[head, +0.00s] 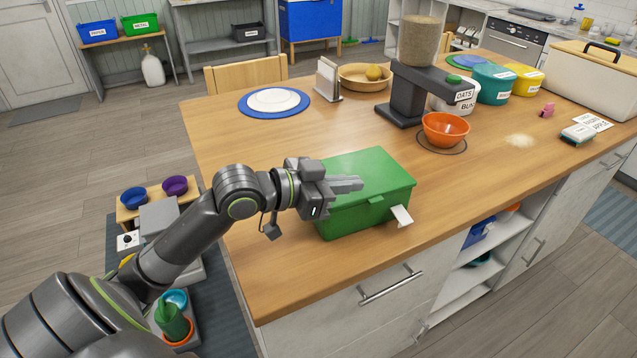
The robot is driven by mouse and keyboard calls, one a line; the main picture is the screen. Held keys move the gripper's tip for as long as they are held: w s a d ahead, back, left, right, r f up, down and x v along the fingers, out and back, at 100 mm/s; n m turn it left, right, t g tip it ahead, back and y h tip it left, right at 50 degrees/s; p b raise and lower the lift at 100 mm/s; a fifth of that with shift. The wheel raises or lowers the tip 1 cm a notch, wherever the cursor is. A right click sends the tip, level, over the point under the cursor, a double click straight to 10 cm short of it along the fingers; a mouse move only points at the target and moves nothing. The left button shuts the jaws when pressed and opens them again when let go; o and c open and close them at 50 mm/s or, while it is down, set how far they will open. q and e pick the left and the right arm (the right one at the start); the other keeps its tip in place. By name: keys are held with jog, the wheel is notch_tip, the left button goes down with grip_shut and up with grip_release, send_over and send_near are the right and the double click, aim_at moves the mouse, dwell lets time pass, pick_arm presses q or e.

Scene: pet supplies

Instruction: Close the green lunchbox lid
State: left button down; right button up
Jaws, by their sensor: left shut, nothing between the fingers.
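The green lunchbox (362,212) stands on the wooden counter near its front edge. Its lid (372,170) lies over the top of the box and looks down, with a small latch tab at the front. A white tag (401,215) sticks out at its front right. My left gripper (360,184) is shut and empty, its fingers over the left part of the lid. Whether the fingers touch the lid I cannot tell. The gripper hides the box's left top edge. My right gripper is not in view.
An orange bowl (445,129) on a round mat and a grain dispenser (405,95) stand behind the box. A blue-rimmed plate (273,102) and a napkin holder (328,80) are farther back. The counter (480,185) right of the box is clear.

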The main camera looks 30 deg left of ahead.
pick_arm(q)
jog(key=v, duration=0.5)
jog(key=shift+s+a+r+p, duration=0.1)
jog(key=shift+s+p, duration=0.25)
jog(key=shift+p, duration=0.05)
